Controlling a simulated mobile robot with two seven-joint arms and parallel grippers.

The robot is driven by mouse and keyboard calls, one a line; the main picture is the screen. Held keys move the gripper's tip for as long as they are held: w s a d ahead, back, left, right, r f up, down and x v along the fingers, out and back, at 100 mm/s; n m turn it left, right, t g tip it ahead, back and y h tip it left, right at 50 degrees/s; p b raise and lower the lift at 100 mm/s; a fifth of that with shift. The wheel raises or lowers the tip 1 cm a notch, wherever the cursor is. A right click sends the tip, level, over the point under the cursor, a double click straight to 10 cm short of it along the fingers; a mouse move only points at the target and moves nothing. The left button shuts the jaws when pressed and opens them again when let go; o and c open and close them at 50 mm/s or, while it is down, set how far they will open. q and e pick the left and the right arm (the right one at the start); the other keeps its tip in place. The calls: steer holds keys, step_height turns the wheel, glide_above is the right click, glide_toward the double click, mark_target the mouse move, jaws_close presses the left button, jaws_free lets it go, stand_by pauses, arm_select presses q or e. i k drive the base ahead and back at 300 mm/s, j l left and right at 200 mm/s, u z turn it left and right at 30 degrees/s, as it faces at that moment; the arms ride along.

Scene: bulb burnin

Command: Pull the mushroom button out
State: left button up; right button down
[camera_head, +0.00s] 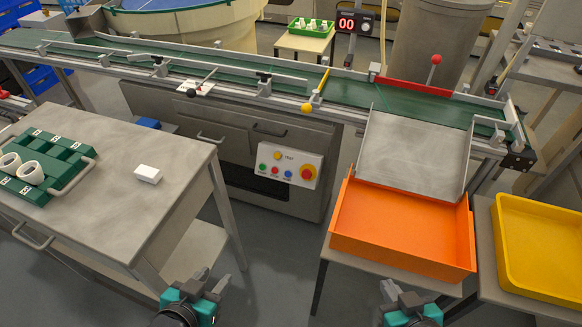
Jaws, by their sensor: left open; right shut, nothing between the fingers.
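The mushroom button (307,173) is red on a yellow backing. It sits at the right end of the pale control panel (284,180) on the front of the conveyor's cabinet. Whether it is pressed in or out is too small to tell. My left gripper (209,283) is open and empty at the bottom of the view, below and left of the panel. My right gripper (403,294) is shut with nothing in it, at the bottom, below and right of the panel. Neither gripper touches the button.
A grey table (105,208) with a green rack (45,165) and a white box (148,174) stands at the left. An orange tray (400,243) under a metal chute is at the right, beside a yellow tray (545,250). Open floor lies before the panel.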

mark_target(307, 173)
steer(key=i+l+u, duration=0.15)
steer(key=u, duration=0.15)
steer(key=i+l+u, duration=0.25)
steer(key=k+l+u, duration=0.1)
steer(key=u, duration=0.9)
